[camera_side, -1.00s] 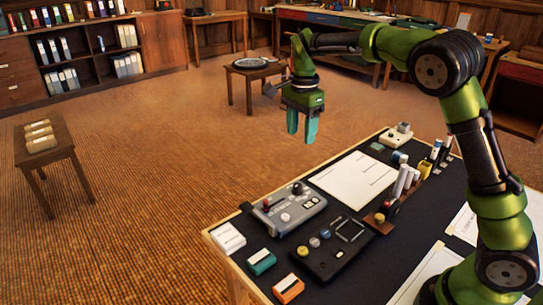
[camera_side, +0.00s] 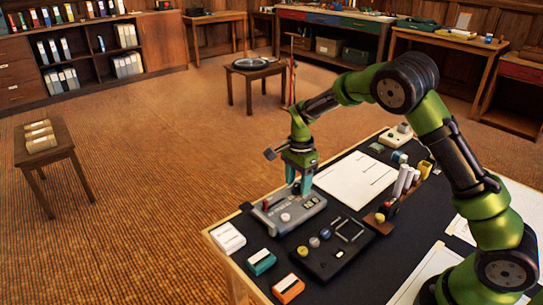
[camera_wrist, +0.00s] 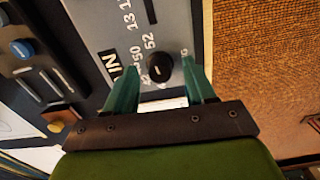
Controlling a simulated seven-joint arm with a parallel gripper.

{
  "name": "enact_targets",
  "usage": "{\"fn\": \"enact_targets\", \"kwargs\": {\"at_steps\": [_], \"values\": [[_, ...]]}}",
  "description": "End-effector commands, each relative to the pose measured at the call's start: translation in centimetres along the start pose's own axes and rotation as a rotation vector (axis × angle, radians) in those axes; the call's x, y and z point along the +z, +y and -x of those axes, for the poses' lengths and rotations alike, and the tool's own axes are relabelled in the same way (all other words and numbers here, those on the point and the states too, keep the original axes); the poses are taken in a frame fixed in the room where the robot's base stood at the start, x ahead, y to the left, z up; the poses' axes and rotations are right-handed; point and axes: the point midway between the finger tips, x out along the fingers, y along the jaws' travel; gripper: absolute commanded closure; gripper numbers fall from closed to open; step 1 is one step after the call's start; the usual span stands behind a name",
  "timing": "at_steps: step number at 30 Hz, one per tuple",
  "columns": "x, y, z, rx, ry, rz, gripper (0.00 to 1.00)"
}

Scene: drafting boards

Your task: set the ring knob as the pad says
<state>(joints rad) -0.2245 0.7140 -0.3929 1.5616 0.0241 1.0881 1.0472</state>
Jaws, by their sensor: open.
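The grey control panel (camera_side: 283,216) lies at the left end of the dark board, with small knobs on its top. In the wrist view a round black knob (camera_wrist: 158,68) stands on the panel (camera_wrist: 172,20), with printed numbers around it. I cannot tell its exact setting. My gripper (camera_side: 298,189) points down over the panel's back right part. Its teal fingers are open and lie on either side of the black knob in the wrist view; I see no contact. A white pad (camera_side: 228,238) lies left of the panel, its writing too small to read.
A black box (camera_side: 325,262) with small knobs sits in front of the panel. Teal (camera_side: 261,263) and orange (camera_side: 288,289) blocks lie near the front left edge. A white sheet (camera_side: 350,183) lies behind. A brown stand (camera_side: 385,217) holds pale cylinders to the right.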

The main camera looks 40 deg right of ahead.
Motion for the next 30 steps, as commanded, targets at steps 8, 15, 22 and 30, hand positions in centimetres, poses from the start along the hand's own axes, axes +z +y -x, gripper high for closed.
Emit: {"fn": "enact_targets", "kwargs": {"at_steps": [8,15,22,30], "values": [[0.00,0.01,-0.21,0.001,0.000,0.000,0.45],[0.01,0.00,-0.18,0.000,0.000,0.000,0.79],[0.01,0.00,-0.15,0.000,0.000,0.001,1.00],[0.00,0.00,-0.12,0.000,-0.002,0.058,1.00]]}}
